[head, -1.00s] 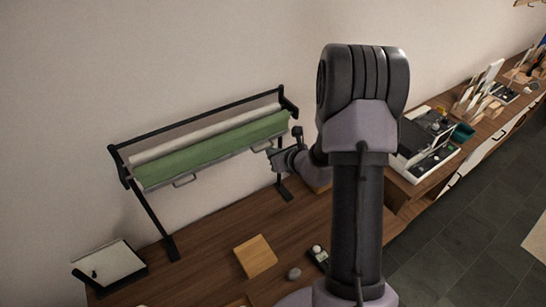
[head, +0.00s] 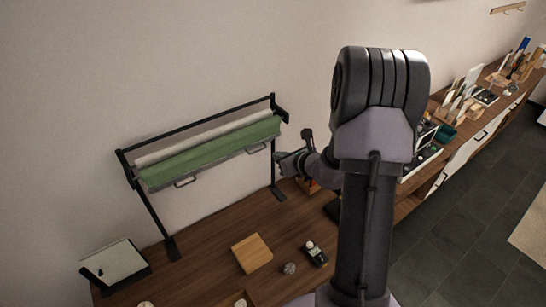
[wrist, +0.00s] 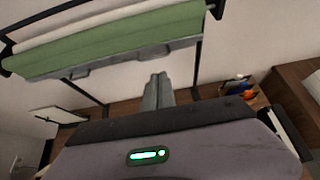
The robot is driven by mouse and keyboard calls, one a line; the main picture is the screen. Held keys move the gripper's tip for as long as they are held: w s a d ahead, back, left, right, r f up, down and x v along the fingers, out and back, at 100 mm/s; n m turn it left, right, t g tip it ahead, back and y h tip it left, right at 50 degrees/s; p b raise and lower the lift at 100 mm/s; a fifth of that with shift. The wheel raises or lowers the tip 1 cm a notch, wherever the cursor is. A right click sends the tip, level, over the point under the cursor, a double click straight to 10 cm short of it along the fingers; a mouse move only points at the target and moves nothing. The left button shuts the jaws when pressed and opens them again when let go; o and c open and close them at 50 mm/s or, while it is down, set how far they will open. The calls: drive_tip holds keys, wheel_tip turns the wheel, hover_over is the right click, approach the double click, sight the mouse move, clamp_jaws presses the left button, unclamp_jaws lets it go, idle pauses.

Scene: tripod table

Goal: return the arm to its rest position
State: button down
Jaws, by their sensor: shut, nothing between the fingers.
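My gripper (head: 283,162) shows in the head view at the end of my raised arm, near the right leg of the roll rack. In the wrist view, my gripper's fingers (wrist: 157,92) are together with nothing between them. The black rack (head: 150,214) stands at the back of the wooden table (head: 205,265). It carries a green roll (head: 215,152) and a whitish roll (head: 200,138). My gripper appears apart from the rack, though the exact gap is hard to tell. My arm hides part of the table's right side.
A wooden block (head: 252,253), a small round grey object (head: 289,268) and a dark device (head: 316,253) lie on the table. A white panel in a dark stand (head: 115,264) is at the left. A cluttered counter (head: 470,122) runs along the right wall. Open floor (head: 450,230) lies at the right.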

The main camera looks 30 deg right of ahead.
drive_tip(key=a+r+n+y+b, duration=0.2)
drive_tip(key=a+n+y+b, duration=0.2)
drive_tip(key=a+n+b, duration=0.5)
drive_tip(key=s+a+f+n+g+y+b, duration=0.15)
drive_tip(key=s+a+n+b, duration=0.3)
drive_tip(key=a, duration=0.45)
drive_tip(key=s+a+f+n+g+y+b, duration=0.1)
drive_tip(key=s+a+n+g+b, duration=0.25)
drive_tip(key=s+a+n, duration=0.35)
drive_tip(key=s+f+n+h+b, duration=0.2)
drive_tip(key=s+f+n+b, duration=0.2)
drive_tip(key=s, duration=0.4)
drive_tip(key=s+a+f+n+g+h+b, duration=0.1)
drive_tip(key=s+f+n+h+b, duration=0.2)
drive_tip(key=s+n+b, duration=0.3)
drive_tip(key=shift+s+f+b, duration=0.7)
drive_tip(key=shift+s+f, duration=0.2)
drive_tip(key=shift+n, duration=0.25)
